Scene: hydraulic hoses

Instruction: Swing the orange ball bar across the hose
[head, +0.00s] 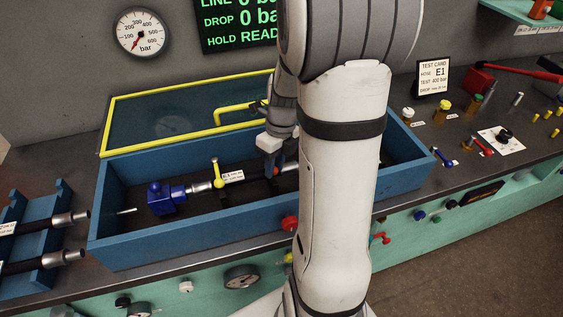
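A black hose (258,182) with metal end fittings and a white label lies lengthwise in a blue open box. Its left end meets a blue block (160,197). A yellow bar with a ball end (216,173) stands at the hose near that end. I see no bar that is clearly orange; my arm hides the right part of the hose and box. My gripper (273,160) points down into the box over the hose, to the right of the yellow bar. Its fingertips are small and partly hidden, so I cannot tell whether they are open or touching anything.
The box's front wall (190,240) stands in front of the hose. A yellow-framed clear lid (150,120) is raised behind it. A rack (35,235) with hoses is at left. Small fittings and a test card (433,78) are on the bench at right.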

